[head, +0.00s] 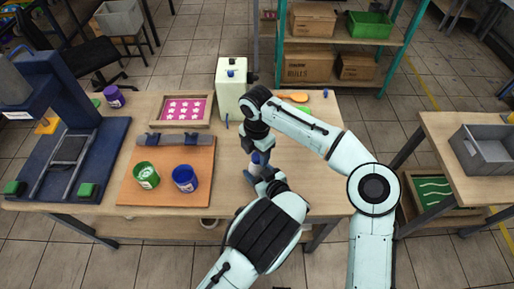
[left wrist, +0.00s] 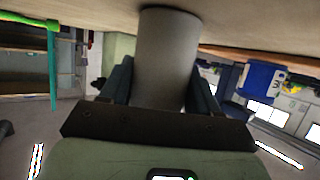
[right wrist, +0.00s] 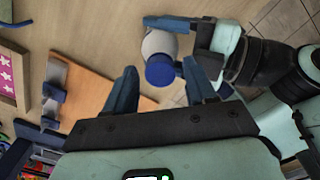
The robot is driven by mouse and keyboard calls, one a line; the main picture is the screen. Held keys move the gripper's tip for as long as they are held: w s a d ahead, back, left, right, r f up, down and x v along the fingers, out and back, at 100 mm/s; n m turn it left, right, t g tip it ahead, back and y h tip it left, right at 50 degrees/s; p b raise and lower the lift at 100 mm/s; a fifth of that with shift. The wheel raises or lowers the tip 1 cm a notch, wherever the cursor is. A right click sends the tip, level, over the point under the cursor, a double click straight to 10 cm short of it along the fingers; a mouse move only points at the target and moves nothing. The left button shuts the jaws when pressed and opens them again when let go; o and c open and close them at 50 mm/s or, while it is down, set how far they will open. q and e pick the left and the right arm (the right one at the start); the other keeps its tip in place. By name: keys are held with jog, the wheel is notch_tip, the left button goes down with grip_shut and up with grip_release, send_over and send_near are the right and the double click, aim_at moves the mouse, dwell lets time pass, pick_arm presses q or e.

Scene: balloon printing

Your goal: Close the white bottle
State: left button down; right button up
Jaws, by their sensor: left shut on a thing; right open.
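The white bottle (right wrist: 158,42) stands upright on the table with a blue cap (right wrist: 160,71) on its top. I cannot tell whether the cap is tight. In the left wrist view the bottle's plain grey-white side (left wrist: 168,60) fills the space between my left fingers. My left gripper (head: 258,174) is shut on the bottle low at the table. My right gripper (head: 257,147) is open above the bottle, its fingers pointing down either side of the cap in the right wrist view. In the head view the arms hide most of the bottle.
A cream canister (head: 230,95) stands behind the grippers. Green (head: 146,175) and blue (head: 185,178) paint pots stand on an orange board (head: 140,191) to the left. A pink framed screen (head: 183,110) lies behind. The table's front edge is close to the left arm.

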grip_shut()
jog(key=m, duration=2.1)
jog(key=shift+o, duration=0.6)
grip_release()
